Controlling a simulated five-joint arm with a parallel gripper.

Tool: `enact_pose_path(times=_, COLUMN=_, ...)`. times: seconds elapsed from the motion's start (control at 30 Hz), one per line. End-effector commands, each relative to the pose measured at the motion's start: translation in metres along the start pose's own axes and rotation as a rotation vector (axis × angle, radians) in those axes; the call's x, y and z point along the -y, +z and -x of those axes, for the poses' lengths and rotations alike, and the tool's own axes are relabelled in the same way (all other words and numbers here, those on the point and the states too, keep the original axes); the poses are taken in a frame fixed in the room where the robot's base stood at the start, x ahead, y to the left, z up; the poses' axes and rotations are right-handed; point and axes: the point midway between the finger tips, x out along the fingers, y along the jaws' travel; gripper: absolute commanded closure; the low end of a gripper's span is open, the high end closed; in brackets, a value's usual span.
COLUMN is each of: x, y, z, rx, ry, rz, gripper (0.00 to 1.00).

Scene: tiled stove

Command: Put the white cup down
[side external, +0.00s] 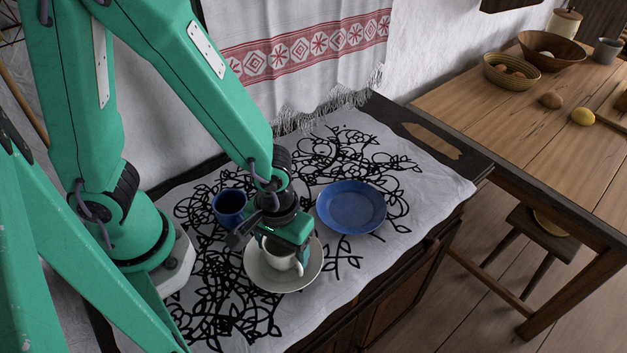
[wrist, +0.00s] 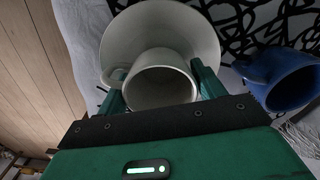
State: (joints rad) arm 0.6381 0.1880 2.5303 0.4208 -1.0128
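The white cup (side external: 284,262) is at the white plate (side external: 259,279) in the side view; I cannot tell whether its base touches the plate. My gripper (side external: 292,241) is around the cup from above and hides part of it. In the wrist view the cup (wrist: 160,88) sits between the two green fingers of my gripper (wrist: 160,90), with one finger close against each side. Its open mouth faces the camera and its handle is at the left. The white plate (wrist: 185,25) shows behind the cup.
A blue cup (side external: 229,206) stands left of my gripper, and a blue plate (side external: 351,207) lies to the right. All rest on a black-patterned white cloth (side external: 405,190). A wooden table (side external: 500,130) with bowls and fruit stands at the right. The cloth's front strip is clear.

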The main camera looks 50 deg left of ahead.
Motion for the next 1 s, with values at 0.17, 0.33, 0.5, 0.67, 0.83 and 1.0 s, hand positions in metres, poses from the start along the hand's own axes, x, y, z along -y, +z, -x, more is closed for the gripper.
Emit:
enact_pose_path(times=0.17, x=0.000, y=0.000, z=0.000, rx=0.000, ry=0.000, rz=0.000, gripper=0.15)
enact_pose_path(times=0.33, x=0.000, y=0.000, z=0.000, rx=0.000, ry=0.001, rz=0.000, gripper=0.15)
enact_pose_path(times=0.5, x=0.000, y=0.000, z=0.003, rx=-0.001, ry=0.002, rz=0.000, gripper=0.15)
enact_pose_path(times=0.67, x=-0.001, y=-0.001, z=0.009, rx=-0.002, ry=0.003, rz=0.000, gripper=0.15)
enact_pose_path(times=0.83, x=-0.001, y=-0.001, z=0.022, rx=-0.003, ry=0.005, rz=0.000, gripper=0.15)
enact_pose_path(times=1.0, x=-0.001, y=-0.001, z=0.040, rx=-0.003, ry=0.005, rz=0.000, gripper=0.15)
